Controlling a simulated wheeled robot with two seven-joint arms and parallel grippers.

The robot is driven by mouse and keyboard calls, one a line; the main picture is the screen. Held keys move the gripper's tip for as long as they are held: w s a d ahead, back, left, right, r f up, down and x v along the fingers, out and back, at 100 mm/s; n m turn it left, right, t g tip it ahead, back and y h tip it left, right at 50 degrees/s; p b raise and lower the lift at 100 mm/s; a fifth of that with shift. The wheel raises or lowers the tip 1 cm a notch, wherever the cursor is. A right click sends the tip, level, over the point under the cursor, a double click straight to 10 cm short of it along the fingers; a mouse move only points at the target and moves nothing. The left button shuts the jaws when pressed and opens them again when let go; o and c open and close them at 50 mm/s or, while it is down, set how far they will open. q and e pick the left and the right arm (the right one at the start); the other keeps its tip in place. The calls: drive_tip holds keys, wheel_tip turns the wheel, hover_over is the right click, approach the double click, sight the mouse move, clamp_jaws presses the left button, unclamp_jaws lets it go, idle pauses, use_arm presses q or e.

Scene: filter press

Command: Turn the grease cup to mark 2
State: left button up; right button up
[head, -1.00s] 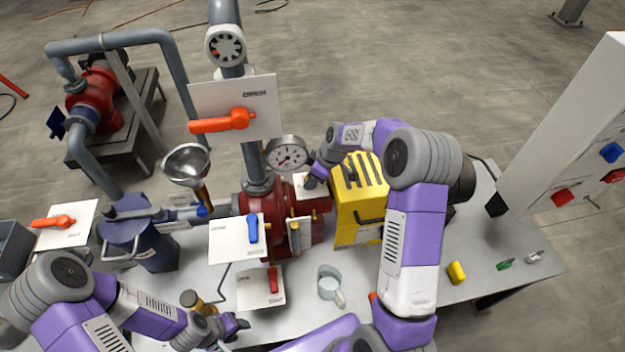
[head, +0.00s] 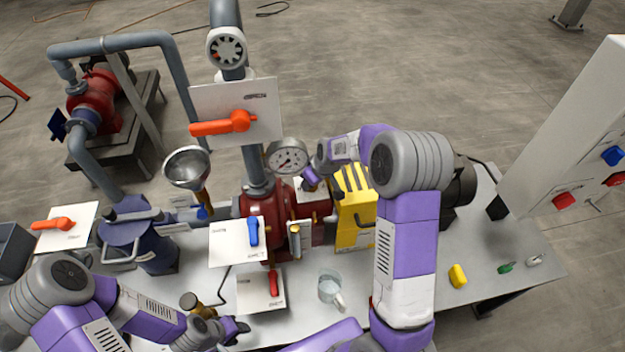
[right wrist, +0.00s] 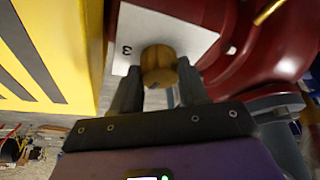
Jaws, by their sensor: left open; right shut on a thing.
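The grease cup is a round brass knob (right wrist: 159,66) in front of a white plate (right wrist: 190,38) in the right wrist view. A "3" is printed on the plate left of the knob; no other mark is readable. My right gripper (right wrist: 157,88) is shut on the knob, one dark finger on each side. In the head view my right gripper (head: 311,184) is at the top of the red pump (head: 284,205), and it hides the cup there. My left gripper (head: 238,330) is open and empty near the front edge of the table, low in the head view.
A yellow slotted guard (head: 352,225) stands close right of the right gripper, and a pressure gauge (head: 287,157) close on its left. Plates with red and blue handles surround the pump. A yellow item (head: 457,275) lies at right.

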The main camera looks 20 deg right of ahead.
idle(0.3)
drive_tip(key=o, duration=1.1)
drive_tip(key=shift+c, duration=0.2)
drive_tip(key=p+v, duration=0.1)
drive_tip(key=v, duration=0.6)
drive_tip(key=shift+s+r, duration=0.2)
drive_tip(key=shift+r, duration=0.05)
